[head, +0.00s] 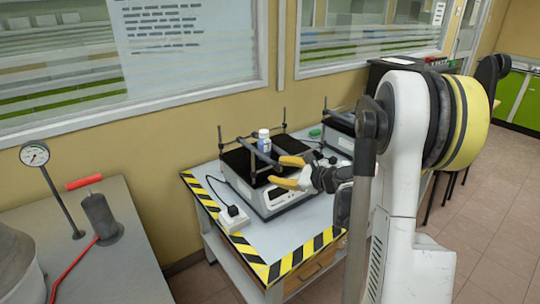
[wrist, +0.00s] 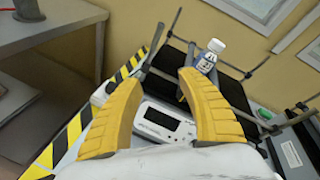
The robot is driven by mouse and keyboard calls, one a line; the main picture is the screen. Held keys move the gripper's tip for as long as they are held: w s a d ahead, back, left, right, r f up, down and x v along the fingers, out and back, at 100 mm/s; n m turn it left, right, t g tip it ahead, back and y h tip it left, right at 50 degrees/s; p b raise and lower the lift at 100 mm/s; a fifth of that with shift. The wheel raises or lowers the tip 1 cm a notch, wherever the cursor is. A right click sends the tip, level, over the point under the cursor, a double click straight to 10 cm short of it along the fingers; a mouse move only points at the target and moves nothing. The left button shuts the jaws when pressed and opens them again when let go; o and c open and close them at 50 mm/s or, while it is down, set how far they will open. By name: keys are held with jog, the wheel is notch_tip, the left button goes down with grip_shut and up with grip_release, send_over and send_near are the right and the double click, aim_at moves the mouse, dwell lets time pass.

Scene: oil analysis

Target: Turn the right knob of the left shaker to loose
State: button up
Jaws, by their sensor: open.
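The left shaker (head: 272,203) is a white box with a black top and a frame of dark rods, standing on the table. Its front panel with a small display (wrist: 160,122) shows between my fingers in the wrist view. A white-capped bottle (head: 263,141) stands on its top among the rods; it also shows in the wrist view (wrist: 206,62). My gripper (head: 280,171) has two yellow fingers, spread apart and empty, over the shaker's front right part. In the wrist view, my gripper (wrist: 160,78) has a dark rod beyond its tips. The right knob is not clearly distinguishable; my right finger covers part of the frame.
The right shaker (head: 340,139) stands behind, partly hidden by my arm. A white power socket (head: 233,217) with a black plug sits at the left shaker's front left. Yellow-black tape (head: 288,265) edges the table. A grey bench (head: 95,255) with a gauge is left.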

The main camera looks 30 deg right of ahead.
jog(key=s+d+f+m+t+h, duration=0.1)
jog(key=s+d+f+m+t, duration=0.1)
jog(key=d+m, duration=0.35)
jog(key=s+d+f+m+t+h, duration=0.1)
jog(key=d+f+m+t, duration=0.15)
jog(key=d, duration=0.55)
jog(key=shift+g, duration=0.35)
jog(key=shift+w+a+f+b, duration=0.15)
jog(key=shift+w+b, duration=0.35)
jog(key=shift+w, duration=1.25)
jog(key=shift+w+a+r+b, duration=0.15)
jog(key=shift+w+b, duration=0.35)
jog(key=shift+w, duration=1.25)
jog(key=shift+w+a+f+b, duration=0.2)
jog(key=shift+w+b, duration=0.3)
jog(key=shift+w, duration=1.25)
grip_shut()
